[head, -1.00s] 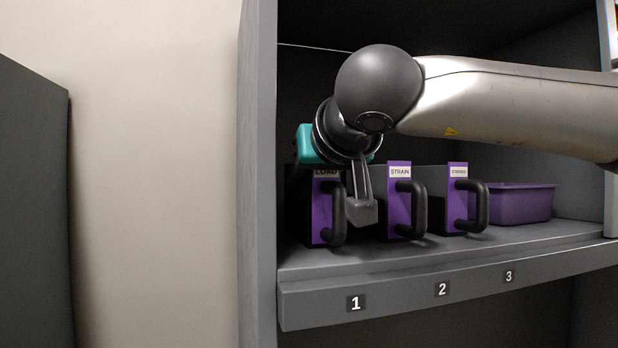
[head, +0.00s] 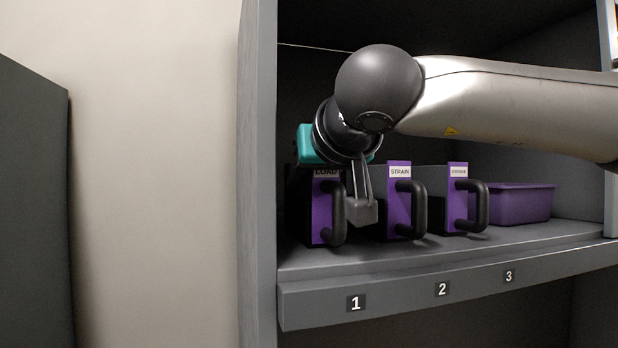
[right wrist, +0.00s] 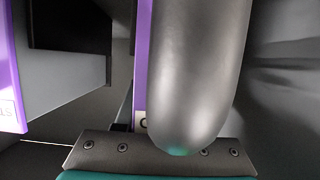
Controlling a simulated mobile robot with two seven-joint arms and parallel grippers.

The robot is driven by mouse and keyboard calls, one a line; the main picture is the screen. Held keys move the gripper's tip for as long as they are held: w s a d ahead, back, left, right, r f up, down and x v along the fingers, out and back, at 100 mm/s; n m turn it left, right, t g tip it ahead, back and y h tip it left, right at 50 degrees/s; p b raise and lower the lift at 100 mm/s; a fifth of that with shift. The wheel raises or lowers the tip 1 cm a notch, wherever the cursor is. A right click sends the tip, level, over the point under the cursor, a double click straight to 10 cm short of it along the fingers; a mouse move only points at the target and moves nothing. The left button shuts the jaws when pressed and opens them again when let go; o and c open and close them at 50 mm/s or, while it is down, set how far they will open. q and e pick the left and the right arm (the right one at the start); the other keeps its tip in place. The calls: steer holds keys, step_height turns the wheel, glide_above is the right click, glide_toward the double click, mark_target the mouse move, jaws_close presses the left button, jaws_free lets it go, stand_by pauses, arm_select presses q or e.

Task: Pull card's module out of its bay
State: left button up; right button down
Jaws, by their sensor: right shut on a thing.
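Several parts of the LOAD module show: its purple front (head: 321,210) stands at the left of the shelf in the head view, with a black handle (head: 338,232). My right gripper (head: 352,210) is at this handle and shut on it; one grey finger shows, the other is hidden. The STRAIN module (head: 398,206) stands to its right, then a third module (head: 457,200) whose label is too small to read. In the right wrist view, a large grey rounded shape covers the grip, and the STRAIN front (right wrist: 10,80) shows at left. No card is in view. My left gripper is not in view.
The grey shelf (head: 400,255) has a front lip with numbers 1, 2 and 3. A purple bin (head: 520,204) stands at the right, behind the third module. A cabinet side wall (head: 257,180) stands close on the left. The space before the shelf looks clear on the left.

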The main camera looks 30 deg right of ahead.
mark_target(327, 177)
steer(key=shift+s, duration=0.15)
stand_by(0.7)
steer(key=shift+s+a, duration=0.1)
steer(key=shift+s, duration=0.15)
steer(key=shift+s, duration=0.25)
steer(key=shift+s+a+b, duration=0.2)
steer(key=shift+s+a, duration=0.05)
steer(key=shift+s, duration=0.7)
steer(key=shift+s+a+b, duration=0.2)
steer(key=shift+s, duration=0.7)
steer(key=shift+s+a+b, duration=0.2)
steer(key=shift+s+a, duration=0.05)
steer(key=shift+s, duration=0.7)
steer(key=shift+s+a+r, duration=0.1)
steer(key=shift+s+a, duration=0.15)
steer(key=shift+s, duration=0.7)
steer(key=shift+s+a+f, duration=0.1)
steer(key=shift+s+a, duration=0.1)
steer(key=shift+s, duration=0.75)
steer(key=shift+s+a+r, duration=0.1)
steer(key=shift+s+a, duration=0.15)
steer(key=shift+s, duration=0.7)
steer(key=shift+s+a, duration=0.2)
steer(key=shift+s, duration=0.7)
steer(key=shift+s+a, duration=0.25)
steer(key=shift+s, duration=0.65)
steer(key=shift+s+a, duration=0.2)
steer(key=shift+s, duration=0.7)
